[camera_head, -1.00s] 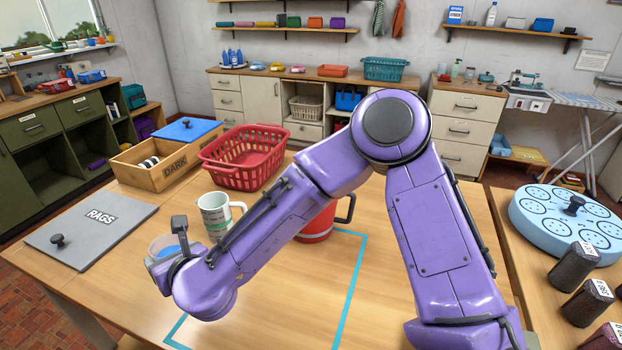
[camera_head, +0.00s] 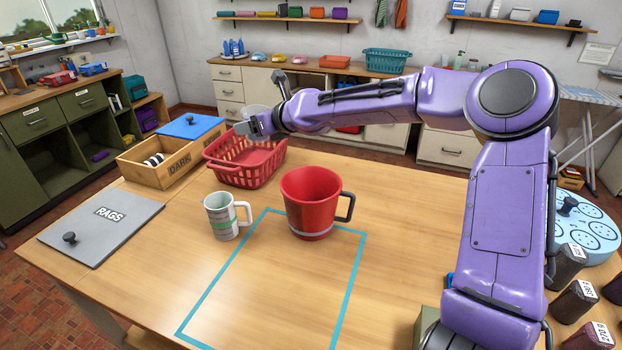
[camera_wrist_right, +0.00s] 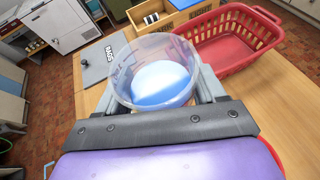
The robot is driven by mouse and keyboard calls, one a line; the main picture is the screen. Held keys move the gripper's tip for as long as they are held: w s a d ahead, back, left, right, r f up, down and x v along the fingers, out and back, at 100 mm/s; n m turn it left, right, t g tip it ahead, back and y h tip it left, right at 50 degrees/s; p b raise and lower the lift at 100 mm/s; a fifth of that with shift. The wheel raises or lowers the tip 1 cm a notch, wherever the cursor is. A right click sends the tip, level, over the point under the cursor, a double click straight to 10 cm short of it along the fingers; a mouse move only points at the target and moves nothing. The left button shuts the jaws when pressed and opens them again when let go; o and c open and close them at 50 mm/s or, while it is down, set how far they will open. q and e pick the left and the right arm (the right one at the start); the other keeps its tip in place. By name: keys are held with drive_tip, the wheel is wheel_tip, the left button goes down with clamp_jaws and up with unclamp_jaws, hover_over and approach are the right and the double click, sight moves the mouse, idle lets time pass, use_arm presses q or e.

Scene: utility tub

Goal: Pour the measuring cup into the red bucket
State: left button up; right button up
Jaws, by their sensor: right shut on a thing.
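The measuring cup (camera_wrist_right: 122,72) is a clear, see-through cup with blue contents. My right gripper (camera_wrist_right: 160,98) is shut on it, its fingers on either side. In the head view the cup (camera_head: 254,111) is mostly hidden behind my right gripper (camera_head: 254,126), high above the table near the red basket in the picture. The red bucket (camera_head: 309,207) stands upright on the table, its dark handle to the right. It is below and nearer than the gripper in the head view. Its inside bottom is hidden. My left gripper is not in view.
A white mug with green markings (camera_head: 220,218) stands just left of the bucket. Behind are a red basket (camera_head: 262,172) and a wooden DARK box (camera_head: 170,170). A grey RAGS lid (camera_head: 100,238) lies left. The blue-taped area (camera_head: 270,290) in front is largely clear.

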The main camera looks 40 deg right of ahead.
drive_tip(key=s+d+f+m+h+p, duration=0.1)
drive_tip(key=s+d+f+p, duration=0.1)
drive_tip(key=d+f, duration=0.6)
drive_tip(key=s+d+f+m+h+p, duration=0.1)
drive_tip(key=s+d+f, duration=0.4)
drive_tip(key=d, duration=1.1)
drive_tip(key=shift+s+f+m+h+p, duration=0.2)
drive_tip(key=shift+f+m+h+p, duration=0.25)
drive_tip(key=shift+f, duration=0.9)
drive_tip(key=shift+a+n, duration=0.1)
drive_tip(key=shift+n, duration=0.15)
